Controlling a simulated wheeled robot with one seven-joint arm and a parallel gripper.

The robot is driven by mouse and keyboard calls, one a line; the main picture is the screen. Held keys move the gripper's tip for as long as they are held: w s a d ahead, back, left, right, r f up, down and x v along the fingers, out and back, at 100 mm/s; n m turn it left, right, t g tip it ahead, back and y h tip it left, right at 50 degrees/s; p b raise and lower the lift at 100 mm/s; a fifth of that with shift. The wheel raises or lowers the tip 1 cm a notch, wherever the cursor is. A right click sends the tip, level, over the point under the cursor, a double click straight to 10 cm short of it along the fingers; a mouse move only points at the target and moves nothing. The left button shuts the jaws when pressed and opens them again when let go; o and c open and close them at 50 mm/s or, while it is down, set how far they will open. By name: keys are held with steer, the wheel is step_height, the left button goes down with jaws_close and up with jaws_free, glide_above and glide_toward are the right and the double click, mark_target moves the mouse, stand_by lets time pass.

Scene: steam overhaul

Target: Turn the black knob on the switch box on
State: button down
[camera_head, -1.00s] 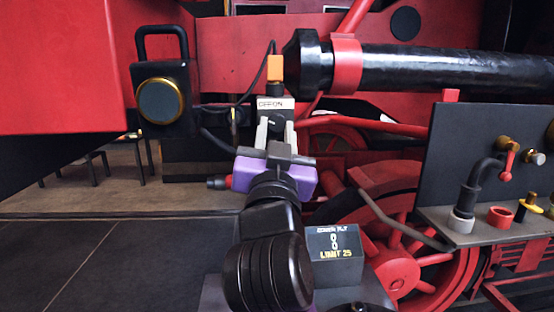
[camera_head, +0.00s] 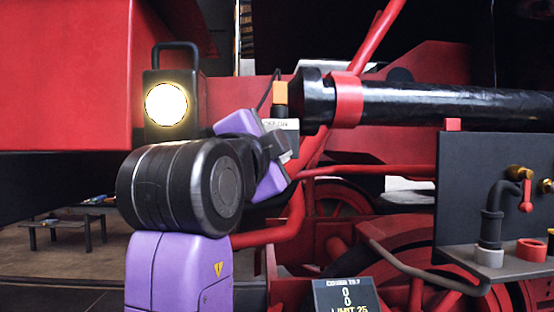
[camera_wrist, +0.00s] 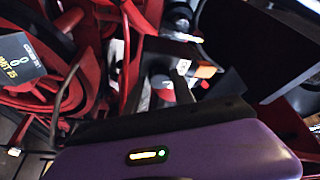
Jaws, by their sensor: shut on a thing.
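The switch box (camera_head: 281,124) with its white OFF/ON label and orange top (camera_head: 280,93) is in the middle of the head view, mostly behind my gripper. My gripper (camera_head: 286,142) is at the front of the box, rolled to a slant, and is shut on the black knob. The knob itself is hidden behind the fingers in the head view. In the wrist view the fingers (camera_wrist: 163,92) reach to the box, but the knob's pointing direction is not clear. The lamp (camera_head: 166,104) left of the box is glowing bright.
A black barrel with a red band (camera_head: 347,100) runs right from beside the box. A dark panel with a shelf and valves (camera_head: 495,250) stands at the right. A small limit sign (camera_head: 345,296) is low in front. Red pipes and wheels lie below the box.

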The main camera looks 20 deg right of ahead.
steer(key=shift+r+m+g+y, duration=0.1)
steer(key=shift+m+g+y, duration=0.35)
steer(key=shift+m, duration=1.25)
steer(key=c, duration=1.1)
jaws_free()
steer(key=shift+o, duration=0.2)
steer(key=shift+a, duration=0.1)
steer(key=b+v, duration=0.1)
steer(key=v, duration=0.6)
steer(key=shift+s+a, duration=0.2)
steer(key=shift+a, duration=0.1)
